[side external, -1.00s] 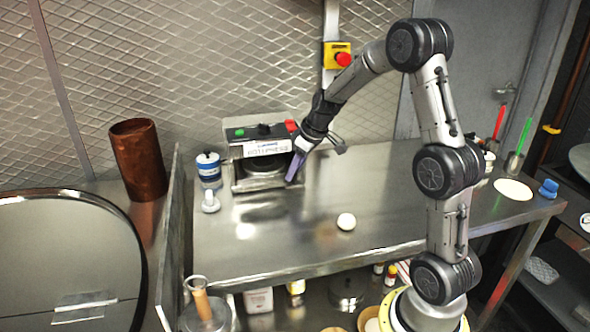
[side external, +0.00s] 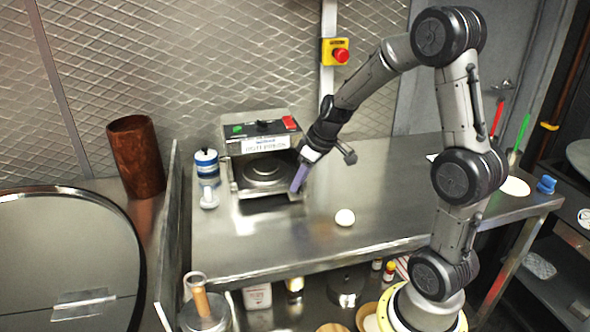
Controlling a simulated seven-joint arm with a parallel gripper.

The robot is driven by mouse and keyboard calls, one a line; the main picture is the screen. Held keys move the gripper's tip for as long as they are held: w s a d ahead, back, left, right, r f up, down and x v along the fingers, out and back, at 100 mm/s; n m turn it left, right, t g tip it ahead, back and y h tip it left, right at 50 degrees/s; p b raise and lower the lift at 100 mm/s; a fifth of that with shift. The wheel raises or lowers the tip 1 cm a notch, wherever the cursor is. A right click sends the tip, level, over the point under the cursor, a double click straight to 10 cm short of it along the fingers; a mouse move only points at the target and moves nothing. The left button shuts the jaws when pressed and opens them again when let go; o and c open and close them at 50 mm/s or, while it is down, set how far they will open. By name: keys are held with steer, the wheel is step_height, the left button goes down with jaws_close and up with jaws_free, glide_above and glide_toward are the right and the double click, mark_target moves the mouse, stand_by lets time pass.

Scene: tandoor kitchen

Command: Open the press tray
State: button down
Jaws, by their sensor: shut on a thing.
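The roti press (side external: 262,150) stands at the back left of the steel table, with a green and a red button on its top. Its press tray (side external: 240,189) is out in front of the body, and a dark round plate (side external: 266,170) shows on it. My gripper (side external: 296,188) is at the right front corner of the tray, pointing down. It is shut on the tray's edge; the fingers hide the exact point of contact.
A white dough ball (side external: 345,217) lies on the table to the right of the gripper. A blue and white jar (side external: 206,163) and a small white piece (side external: 209,198) stand left of the press. The table (side external: 300,240) in front of the tray is clear.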

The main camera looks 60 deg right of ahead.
steer(key=s+a, duration=0.6)
steer(key=shift+s+a+r, duration=0.15)
steer(key=shift+s+a, duration=0.15)
steer(key=c, duration=0.6)
jaws_free()
steer(key=v, duration=1.3)
steer(key=shift+s+r, duration=0.25)
steer(key=shift+r, duration=0.05)
steer(key=shift+a, duration=0.1)
